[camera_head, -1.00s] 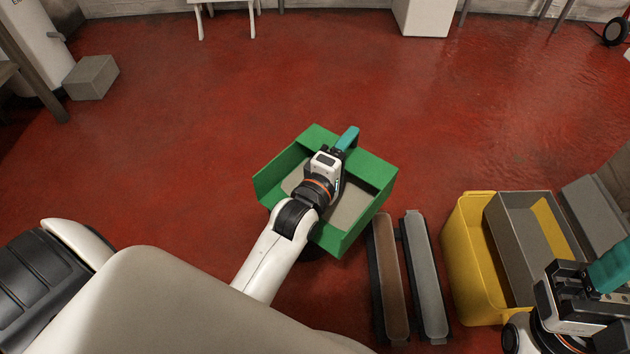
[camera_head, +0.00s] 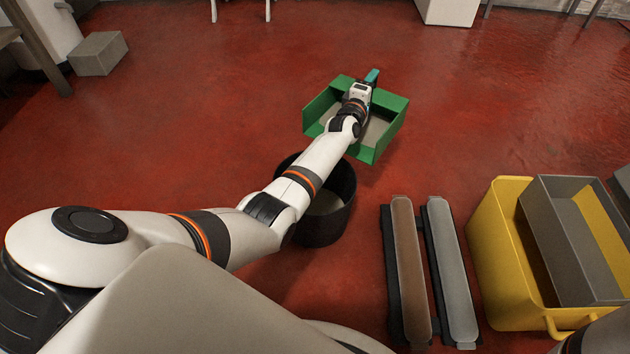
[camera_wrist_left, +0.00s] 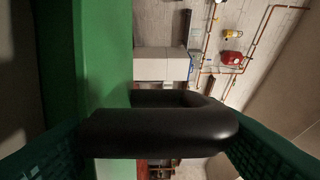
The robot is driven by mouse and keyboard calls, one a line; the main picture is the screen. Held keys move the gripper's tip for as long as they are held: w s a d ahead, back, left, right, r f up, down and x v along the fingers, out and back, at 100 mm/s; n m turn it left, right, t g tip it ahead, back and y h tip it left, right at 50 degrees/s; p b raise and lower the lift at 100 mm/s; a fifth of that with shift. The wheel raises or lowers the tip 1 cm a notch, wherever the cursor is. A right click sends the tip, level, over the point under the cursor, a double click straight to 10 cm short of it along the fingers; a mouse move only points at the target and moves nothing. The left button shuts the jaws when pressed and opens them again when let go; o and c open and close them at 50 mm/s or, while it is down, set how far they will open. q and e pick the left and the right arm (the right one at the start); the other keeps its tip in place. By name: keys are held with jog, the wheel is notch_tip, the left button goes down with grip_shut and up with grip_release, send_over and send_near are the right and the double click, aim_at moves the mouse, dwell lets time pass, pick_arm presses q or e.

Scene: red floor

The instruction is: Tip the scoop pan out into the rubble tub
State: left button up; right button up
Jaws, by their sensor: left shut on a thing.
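The green scoop pan (camera_head: 320,103) is held up in the middle of the head view, with a pale grey-beige surface showing inside it; I cannot tell whether that is its load. My left gripper (camera_head: 370,77) is shut on its black handle (camera_wrist_left: 165,133), which lies between the teal fingers in the left wrist view, beside the green wall (camera_wrist_left: 105,60). A black round tub (camera_head: 345,200), likely the rubble tub, stands on the floor nearer to me than the pan. My left forearm covers part of it, and a pale inside shows. The pan appears apart from it.
Two long narrow trays (camera_head: 452,275) lie right of the black tub. A yellow crate (camera_head: 490,255) with a grey box (camera_head: 560,245) in it stands farther right. A grey block (camera_head: 98,55) sits far left. The red floor around the pan is clear.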

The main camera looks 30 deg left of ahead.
pick_arm(q)
jog(key=shift+w+a, duration=0.15)
jog(key=shift+a, duration=0.05)
jog(key=shift+r, duration=0.1)
